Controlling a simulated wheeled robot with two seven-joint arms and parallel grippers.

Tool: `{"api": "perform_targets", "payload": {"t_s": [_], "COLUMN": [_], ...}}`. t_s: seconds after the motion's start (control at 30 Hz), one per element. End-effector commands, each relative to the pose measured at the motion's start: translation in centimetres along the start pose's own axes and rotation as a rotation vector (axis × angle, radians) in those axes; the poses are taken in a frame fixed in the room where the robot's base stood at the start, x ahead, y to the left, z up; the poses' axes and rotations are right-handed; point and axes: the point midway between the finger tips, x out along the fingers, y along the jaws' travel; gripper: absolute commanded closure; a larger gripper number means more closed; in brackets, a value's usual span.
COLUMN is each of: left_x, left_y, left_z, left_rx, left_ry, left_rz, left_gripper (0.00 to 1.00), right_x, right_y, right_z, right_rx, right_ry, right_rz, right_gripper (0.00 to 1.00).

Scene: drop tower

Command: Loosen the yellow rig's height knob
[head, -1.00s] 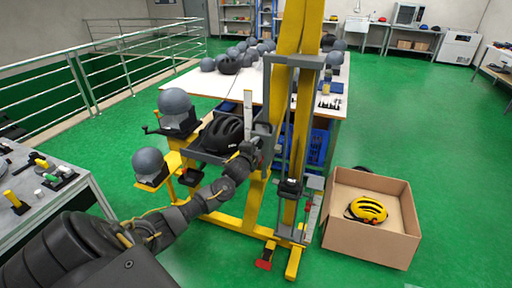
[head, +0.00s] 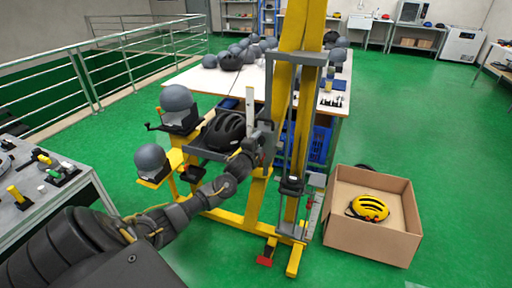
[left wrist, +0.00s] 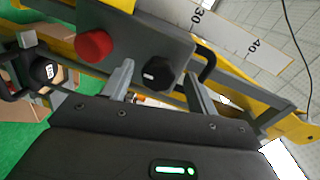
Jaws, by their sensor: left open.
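The yellow rig (head: 287,110) stands in the middle of the head view, with a grey carriage and a height scale. In the left wrist view, a black knob (left wrist: 158,74) sits on the rig's grey plate (left wrist: 140,28), right of a red button (left wrist: 94,46). My left gripper (left wrist: 160,79) is open, one finger on each side of the black knob in the picture. I cannot tell whether the fingers touch it. In the head view my left gripper (head: 258,145) is at the rig's carriage and the knob is hidden. My right gripper is not in view.
A black helmet (head: 224,131) rests on the rig's left side, near grey headforms (head: 177,103). A cardboard box (head: 370,242) with a yellow helmet (head: 368,208) stands on the right. A grey bench (head: 40,205) is at left. A white table (head: 200,82) stands behind.

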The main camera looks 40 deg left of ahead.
Motion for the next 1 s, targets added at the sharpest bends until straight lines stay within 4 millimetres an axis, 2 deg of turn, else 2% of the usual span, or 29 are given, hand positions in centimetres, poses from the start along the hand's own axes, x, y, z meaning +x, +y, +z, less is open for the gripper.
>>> {"api": "perform_targets", "payload": {"t_s": [0.17, 0.4, 0.6, 0.77, 1.0], "left_x": [-2.0, -6.6, -9.5, -10.5, -10.6], "left_y": [0.2, 0.3, 0.2, 0.1, 0.0], "left_z": [0.0, 0.0, -0.1, 0.0, 0.0], "left_rx": [0.001, 0.001, 0.001, 0.0, 0.0], "left_ry": [0.002, 0.003, 0.003, 0.001, 0.0], "left_rz": [0.0, 0.0, 0.0, 0.0, 0.0], "left_gripper": [0.41, 0.41, 0.41, 0.41, 0.41], "right_x": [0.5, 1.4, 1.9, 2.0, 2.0], "right_y": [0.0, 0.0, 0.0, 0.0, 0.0], "right_z": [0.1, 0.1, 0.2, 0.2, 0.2], "right_rx": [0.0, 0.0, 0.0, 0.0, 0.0], "right_ry": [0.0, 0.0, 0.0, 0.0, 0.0], "right_rz": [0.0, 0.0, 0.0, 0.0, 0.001], "right_gripper": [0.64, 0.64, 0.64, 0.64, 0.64]}}
